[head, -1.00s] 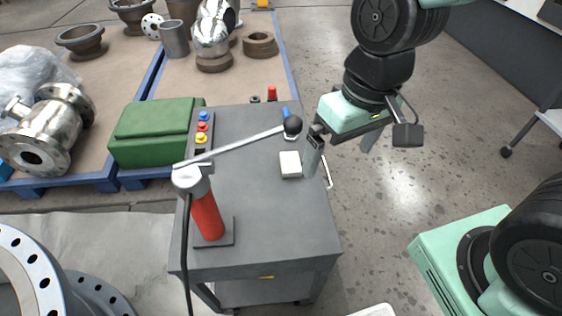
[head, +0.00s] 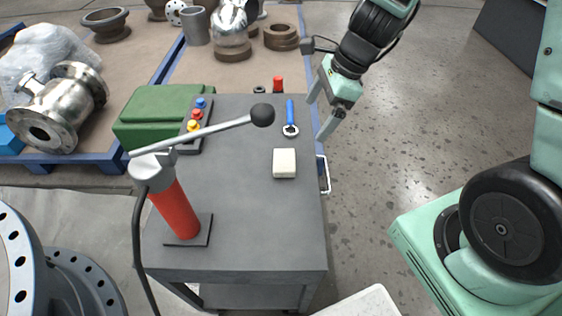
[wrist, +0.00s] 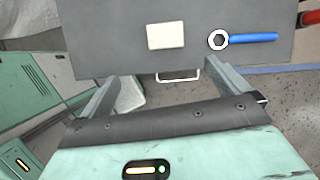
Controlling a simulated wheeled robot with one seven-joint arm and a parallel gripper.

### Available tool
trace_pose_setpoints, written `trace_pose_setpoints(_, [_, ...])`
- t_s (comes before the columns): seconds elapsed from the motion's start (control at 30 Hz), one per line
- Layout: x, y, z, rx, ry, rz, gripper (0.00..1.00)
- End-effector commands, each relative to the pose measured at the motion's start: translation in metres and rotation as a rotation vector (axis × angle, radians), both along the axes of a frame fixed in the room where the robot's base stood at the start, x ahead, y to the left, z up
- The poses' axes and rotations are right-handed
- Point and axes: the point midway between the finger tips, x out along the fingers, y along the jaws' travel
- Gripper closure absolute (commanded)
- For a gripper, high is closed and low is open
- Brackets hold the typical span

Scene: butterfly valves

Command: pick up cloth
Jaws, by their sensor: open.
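The cloth (head: 284,163) is a small white folded block lying flat on the grey cart top, near its right edge. My gripper (head: 318,118) is open and empty, at the cart's right edge, above and to the right of the cloth. In the wrist view my gripper's two fingers (wrist: 160,80) stand wide apart. They do not touch the cloth.
A blue-handled wrench (head: 290,118) lies just behind the cloth. A red hand pump (head: 174,205) with a long lever (head: 205,131) stands on the left of the cart top (head: 240,225). A button box (head: 194,125) is at the left edge. A handle (head: 323,174) juts from the right side.

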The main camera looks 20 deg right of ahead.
Motion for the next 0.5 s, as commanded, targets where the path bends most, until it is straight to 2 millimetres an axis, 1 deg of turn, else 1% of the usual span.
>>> trace_pose_setpoints(0.07, [0.006, -0.005, -0.007, 0.019, 0.023, -0.092, 0.0])
trace_pose_setpoints(0.17, [0.009, -0.005, -0.017, 0.028, 0.035, -0.133, 0.0])
trace_pose_setpoints(0.27, [0.011, 0.001, -0.033, 0.027, 0.036, -0.131, 0.0])
trace_pose_setpoints(0.5, [0.018, 0.02, -0.081, 0.028, 0.035, -0.128, 0.0])
